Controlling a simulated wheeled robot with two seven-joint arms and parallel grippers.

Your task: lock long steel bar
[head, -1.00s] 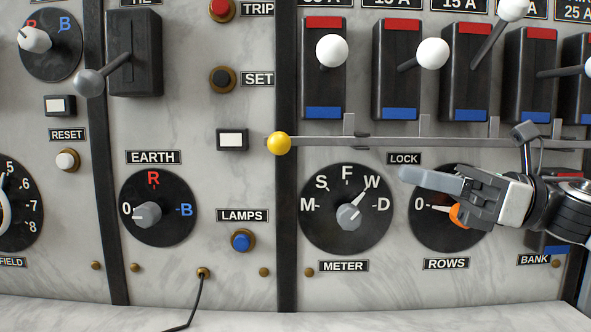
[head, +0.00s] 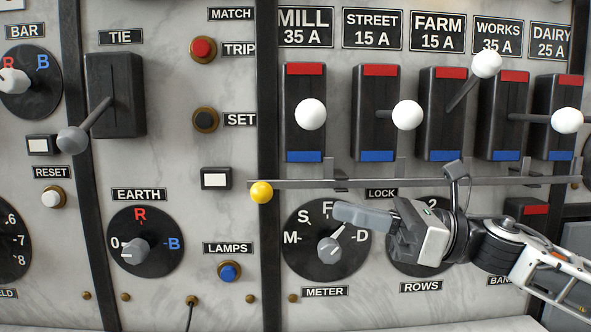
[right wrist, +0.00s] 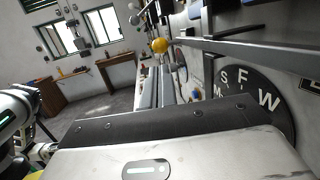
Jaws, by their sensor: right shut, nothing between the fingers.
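The long steel bar (head: 300,184) runs level across the panel below the row of black switches, with a yellow knob (head: 261,192) at its left end. Upright tabs stand along it. The LOCK label (head: 382,193) sits just beneath it. In the right wrist view the bar (right wrist: 250,52) passes along the top right and the yellow knob (right wrist: 159,45) is near the top middle. My right gripper (head: 345,213) is shut and empty, pointing left below the bar, in front of the METER dial's upper right. It is right of the knob and apart from it. My left gripper is not in view.
Above the bar are white-knobbed switch levers (head: 311,114) standing out from the panel. Below are the METER dial (head: 300,255) and the ROWS dial (head: 405,264), partly behind my gripper. The EARTH dial (head: 160,258) and TIE lever (head: 72,140) are left. Panel around the yellow knob is clear.

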